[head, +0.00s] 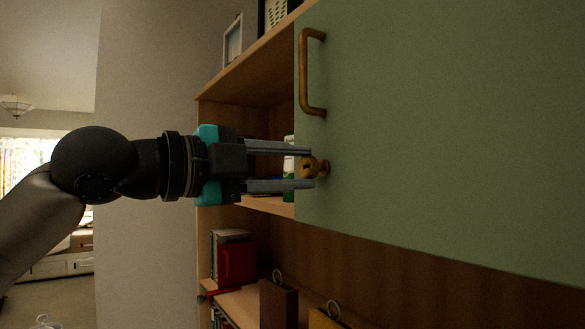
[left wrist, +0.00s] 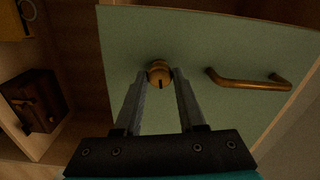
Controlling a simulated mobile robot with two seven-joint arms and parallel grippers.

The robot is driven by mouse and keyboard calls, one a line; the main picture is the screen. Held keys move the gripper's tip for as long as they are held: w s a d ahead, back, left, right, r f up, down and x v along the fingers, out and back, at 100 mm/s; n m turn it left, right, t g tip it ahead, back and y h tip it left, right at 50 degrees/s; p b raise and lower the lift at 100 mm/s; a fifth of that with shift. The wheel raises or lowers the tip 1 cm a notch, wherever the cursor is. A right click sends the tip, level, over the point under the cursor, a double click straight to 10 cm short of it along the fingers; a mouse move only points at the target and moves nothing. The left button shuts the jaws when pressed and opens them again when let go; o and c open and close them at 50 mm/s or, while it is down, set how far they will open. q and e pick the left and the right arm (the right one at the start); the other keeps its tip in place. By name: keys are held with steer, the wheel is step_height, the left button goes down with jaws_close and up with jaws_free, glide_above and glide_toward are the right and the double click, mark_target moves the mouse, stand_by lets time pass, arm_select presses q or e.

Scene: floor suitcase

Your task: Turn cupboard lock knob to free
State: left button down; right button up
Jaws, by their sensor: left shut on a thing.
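The brass lock knob (head: 309,167) sits near the lower left corner of the green cupboard door (head: 440,140). A dark slot shows on its face. My left gripper (head: 314,168) comes in from the left with one finger above and one below the knob, shut on it. In the left wrist view the knob (left wrist: 159,73) lies between the two fingertips (left wrist: 160,76), its slot in line with the fingers. A brass handle (head: 311,72) is on the door above the knob; it also shows in the left wrist view (left wrist: 249,81). My right gripper is in neither view.
Open wooden shelves stand behind and below the door. A wall (head: 150,80) is at the left.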

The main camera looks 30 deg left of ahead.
arm_select(q)
steer(key=shift+m, duration=0.9)
steer(key=shift+c, duration=2.4)
jaws_free()
steer(key=shift+s, duration=0.1)
